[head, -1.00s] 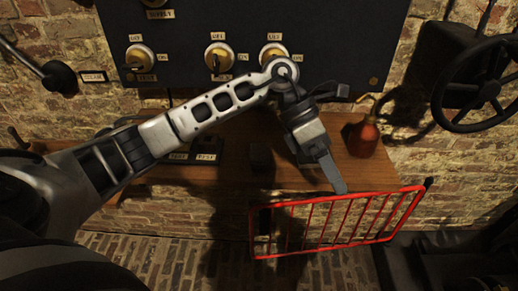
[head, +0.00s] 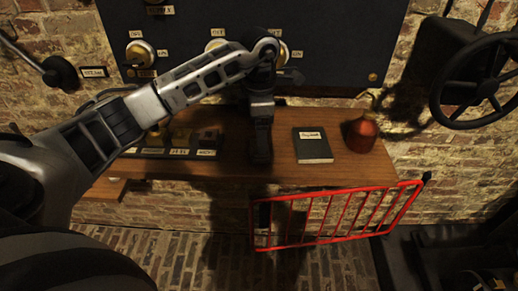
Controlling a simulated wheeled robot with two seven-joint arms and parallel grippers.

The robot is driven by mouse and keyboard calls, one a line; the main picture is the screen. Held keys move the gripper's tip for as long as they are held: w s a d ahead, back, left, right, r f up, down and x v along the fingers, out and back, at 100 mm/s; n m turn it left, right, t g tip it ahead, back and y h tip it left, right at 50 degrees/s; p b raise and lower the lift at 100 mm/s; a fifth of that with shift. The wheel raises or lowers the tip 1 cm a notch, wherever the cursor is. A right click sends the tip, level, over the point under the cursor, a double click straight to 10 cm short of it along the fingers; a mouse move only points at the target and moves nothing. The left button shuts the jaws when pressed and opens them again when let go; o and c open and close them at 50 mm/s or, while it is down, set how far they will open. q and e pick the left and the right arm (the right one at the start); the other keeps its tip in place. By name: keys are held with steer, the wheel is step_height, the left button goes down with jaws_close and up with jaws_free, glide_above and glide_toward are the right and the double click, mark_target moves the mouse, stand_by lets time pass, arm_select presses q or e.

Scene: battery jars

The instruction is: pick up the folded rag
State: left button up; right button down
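I cannot make out a folded rag for certain in the head view. My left gripper (head: 261,155) points down over the middle of the wooden shelf (head: 225,172). It is seen from above and behind, so its finger gap does not show. The part of the shelf right under it is hidden, and I cannot tell whether it touches or holds anything. My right gripper is not in view.
A dark labelled notebook (head: 312,146) lies right of the gripper, then a red oil can (head: 361,133). A labelled tray (head: 180,143) is to the left. A red railing (head: 325,241) stands in front; a handwheel (head: 485,82) is at right.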

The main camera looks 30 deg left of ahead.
arm_select(q)
steer(key=shift+s+f+p, duration=0.1)
steer(key=shift+f+p, duration=0.55)
steer(key=shift+f, duration=2.1)
steer(key=c, duration=1.1)
